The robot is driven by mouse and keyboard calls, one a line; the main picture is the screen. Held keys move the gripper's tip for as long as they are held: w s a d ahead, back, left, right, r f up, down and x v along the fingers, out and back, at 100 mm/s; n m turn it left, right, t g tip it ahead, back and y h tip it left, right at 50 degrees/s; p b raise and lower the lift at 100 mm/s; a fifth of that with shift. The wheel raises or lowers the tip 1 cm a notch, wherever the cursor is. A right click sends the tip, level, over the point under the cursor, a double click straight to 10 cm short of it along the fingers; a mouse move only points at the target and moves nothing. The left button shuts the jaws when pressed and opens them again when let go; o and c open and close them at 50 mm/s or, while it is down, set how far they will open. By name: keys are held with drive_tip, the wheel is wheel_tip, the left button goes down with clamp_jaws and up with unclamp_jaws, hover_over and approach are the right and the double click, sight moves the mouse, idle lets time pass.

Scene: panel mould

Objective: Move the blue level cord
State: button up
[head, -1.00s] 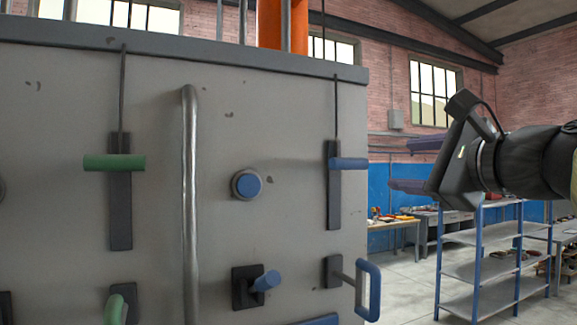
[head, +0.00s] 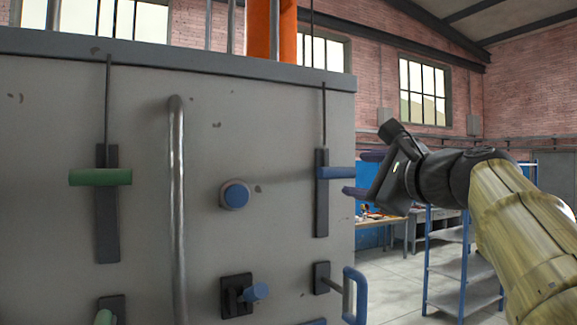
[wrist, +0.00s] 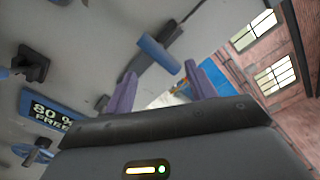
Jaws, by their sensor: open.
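The blue level cord's handle (head: 337,172) is a short horizontal blue cylinder. It hangs on a thin dark cord in front of a dark vertical strip (head: 321,215) near the panel's right edge. My gripper (head: 353,174) is open and empty at the handle's right end, one finger higher and one lower in the head view. In the wrist view the blue handle (wrist: 158,54) shows just beyond the two purple fingertips (wrist: 162,74), apart from them as far as I can tell.
A green cord handle (head: 100,177), a vertical metal pipe (head: 177,215), a blue round knob (head: 235,195), a blue lever (head: 256,291) and a blue looped handle (head: 354,296) are on the grey panel (head: 60,120). A shelf rack (head: 458,272) stands at right.

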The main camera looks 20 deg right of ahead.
sight(340, 173)
drive_tip(key=w+p, duration=0.1)
drive_tip(key=w, duration=0.2)
drive_tip(key=w+a+p, duration=0.1)
drive_tip(key=w, duration=0.2)
drive_tip(key=w+a+p, duration=0.1)
drive_tip(key=w, duration=0.2)
drive_tip(key=shift+w, duration=0.1)
drive_tip(key=shift+c, duration=0.5)
clamp_jaws()
wheel_tip(340, 173, down, 10)
drive_tip(key=b, duration=1)
drive_tip(key=shift+f, duration=0.2)
drive_tip(key=shift+f+b, duration=0.2)
drive_tip(key=shift+b, duration=0.1)
drive_tip(key=shift+w, duration=0.1)
drive_tip(key=shift+o, duration=0.5)
unclamp_jaws()
drive_tip(key=shift+s, duration=0.2)
drive_tip(key=shift+w, duration=0.1)
